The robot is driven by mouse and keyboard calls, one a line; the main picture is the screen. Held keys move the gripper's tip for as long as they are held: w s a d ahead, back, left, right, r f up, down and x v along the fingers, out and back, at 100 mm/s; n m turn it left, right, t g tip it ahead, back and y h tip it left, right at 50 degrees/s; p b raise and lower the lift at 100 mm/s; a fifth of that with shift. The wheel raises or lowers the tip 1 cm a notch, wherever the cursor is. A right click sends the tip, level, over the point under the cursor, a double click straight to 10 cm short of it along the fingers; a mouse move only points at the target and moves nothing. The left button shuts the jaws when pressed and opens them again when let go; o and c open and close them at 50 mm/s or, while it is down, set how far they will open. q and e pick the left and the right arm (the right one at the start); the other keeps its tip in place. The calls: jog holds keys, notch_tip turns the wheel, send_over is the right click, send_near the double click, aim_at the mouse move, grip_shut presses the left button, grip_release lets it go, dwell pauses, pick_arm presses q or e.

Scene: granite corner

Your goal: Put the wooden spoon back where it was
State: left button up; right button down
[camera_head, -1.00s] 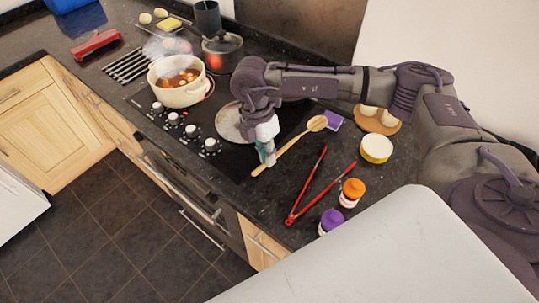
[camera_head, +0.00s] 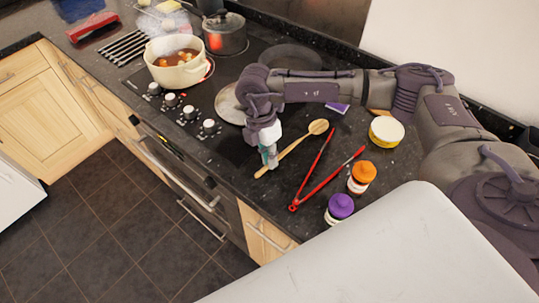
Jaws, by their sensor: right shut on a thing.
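The wooden spoon (camera_head: 292,147) lies at a slant at the right edge of the black hob, its bowl toward the upper right and its handle toward the lower left. My right gripper (camera_head: 270,160) points down over the handle and is shut on it near the lower end. I cannot tell whether the spoon touches the counter or is slightly above it. My left gripper does not show.
Red tongs (camera_head: 318,182) lie open just right of the spoon. Orange-lidded (camera_head: 362,176) and purple-lidded (camera_head: 340,208) jars and a yellow-banded round tub (camera_head: 386,131) stand further right. A cream pot (camera_head: 178,66) of food and a dark saucepan (camera_head: 225,36) stand on the hob.

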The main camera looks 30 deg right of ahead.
jog(key=shift+c, duration=1.8)
grip_release()
jog(key=shift+r, duration=0.1)
jog(key=s+p+v, duration=0.2)
jog(key=p+v, duration=0.4)
jog(key=v, duration=0.2)
jog(key=shift+r, duration=0.55)
jog(key=shift+w+d, duration=0.1)
jog(key=shift+d, duration=0.05)
